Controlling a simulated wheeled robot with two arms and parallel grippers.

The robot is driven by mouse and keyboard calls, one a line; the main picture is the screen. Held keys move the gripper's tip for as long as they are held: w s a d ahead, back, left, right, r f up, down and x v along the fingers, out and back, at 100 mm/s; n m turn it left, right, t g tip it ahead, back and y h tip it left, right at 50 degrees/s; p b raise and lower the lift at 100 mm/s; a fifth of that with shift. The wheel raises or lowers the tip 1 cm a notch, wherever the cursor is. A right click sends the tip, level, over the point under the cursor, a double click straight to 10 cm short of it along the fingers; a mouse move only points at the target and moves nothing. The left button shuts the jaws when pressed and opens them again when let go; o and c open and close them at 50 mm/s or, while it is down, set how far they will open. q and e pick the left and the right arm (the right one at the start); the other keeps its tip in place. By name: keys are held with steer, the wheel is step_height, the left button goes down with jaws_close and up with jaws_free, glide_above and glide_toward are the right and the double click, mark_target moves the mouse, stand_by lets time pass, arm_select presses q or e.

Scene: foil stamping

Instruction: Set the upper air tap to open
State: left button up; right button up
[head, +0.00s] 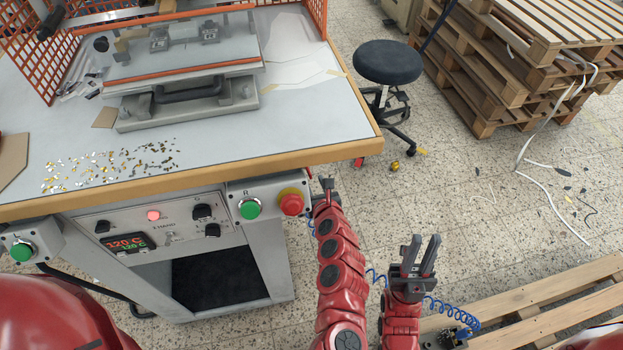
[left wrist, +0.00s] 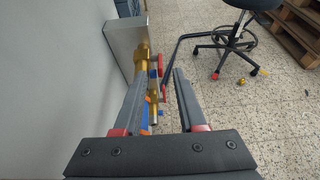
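In the left wrist view a brass fitting (left wrist: 143,53) runs beside the bench, with a red tap handle (left wrist: 160,66) near its top end and another red handle (left wrist: 163,93) lower down. Which is the upper air tap, and its exact setting, I cannot tell for sure. My left gripper (left wrist: 159,73) is open, its fingers either side of the handles; contact is not clear. In the head view my left gripper (head: 325,186) is at the bench's front right corner, and the taps are hidden there. My right gripper (head: 423,240) is open and empty, over the floor.
The bench (head: 300,155) carries a stamping press (head: 185,95). Just left of my left gripper are a red stop button (head: 291,204) and a green button (head: 250,208). A black stool (head: 388,62) and pallets (head: 480,90) stand behind; another pallet (head: 540,305) lies at front right.

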mark_target(310, 175)
arm_select(q)
steer(key=shift+b+x, duration=0.55)
steer(key=shift+x, duration=1.3)
steer(key=shift+c, duration=0.2)
jaws_close()
